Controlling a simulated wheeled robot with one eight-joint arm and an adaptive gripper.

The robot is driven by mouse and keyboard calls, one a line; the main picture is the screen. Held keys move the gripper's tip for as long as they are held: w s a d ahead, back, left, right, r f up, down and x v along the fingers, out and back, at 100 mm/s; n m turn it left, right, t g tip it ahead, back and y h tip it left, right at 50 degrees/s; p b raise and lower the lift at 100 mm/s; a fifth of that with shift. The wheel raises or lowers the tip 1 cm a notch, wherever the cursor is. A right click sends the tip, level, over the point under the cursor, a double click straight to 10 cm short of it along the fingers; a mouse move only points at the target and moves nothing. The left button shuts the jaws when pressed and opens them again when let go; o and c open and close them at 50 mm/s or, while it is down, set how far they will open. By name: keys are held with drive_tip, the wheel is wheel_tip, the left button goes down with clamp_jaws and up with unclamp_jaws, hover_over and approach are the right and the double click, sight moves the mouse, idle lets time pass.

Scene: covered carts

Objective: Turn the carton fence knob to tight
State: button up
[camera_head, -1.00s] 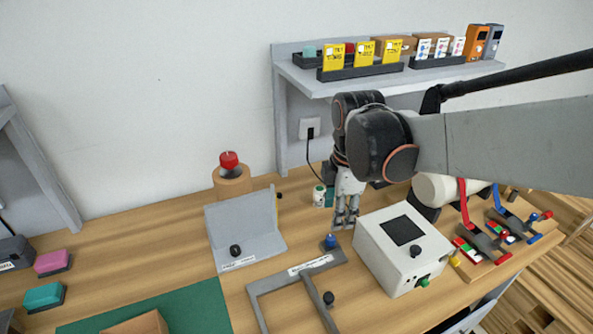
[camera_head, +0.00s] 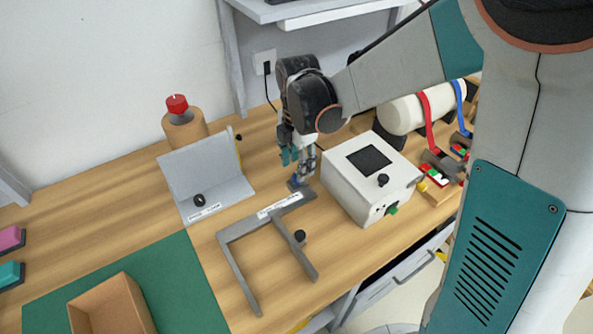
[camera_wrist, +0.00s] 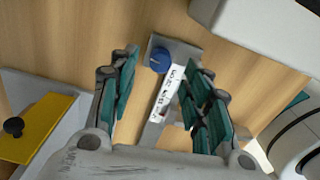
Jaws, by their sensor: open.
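A grey flat U-shaped fence (camera_head: 233,262) lies on the table with a white label on its back bar, too small to read surely. A blue knob (camera_wrist: 160,60) sits at one end of that bar. In the head view the blue knob (camera_head: 294,184) is partly hidden by my gripper (camera_head: 302,166), which points down just above it. In the wrist view my gripper (camera_wrist: 163,78) is open, with the knob in view between its fingers and nothing held. I cannot tell whether the fingers touch the knob. A black knob (camera_head: 300,236) is by the fence's right arm.
A white box (camera_head: 350,184) with a dark panel stands close right of my gripper. A grey angled plate (camera_head: 205,172) with a black knob stands left. Behind it is a cardboard cylinder (camera_head: 185,132) with a red knob (camera_head: 177,104). An open carton (camera_head: 112,305) sits on a green mat (camera_head: 50,300).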

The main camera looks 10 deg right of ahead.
drive_tip(key=shift+f+b, duration=0.5)
drive_tip(key=shift+f, duration=1.4)
drive_tip(key=shift+c, duration=0.5)
clamp_jaws()
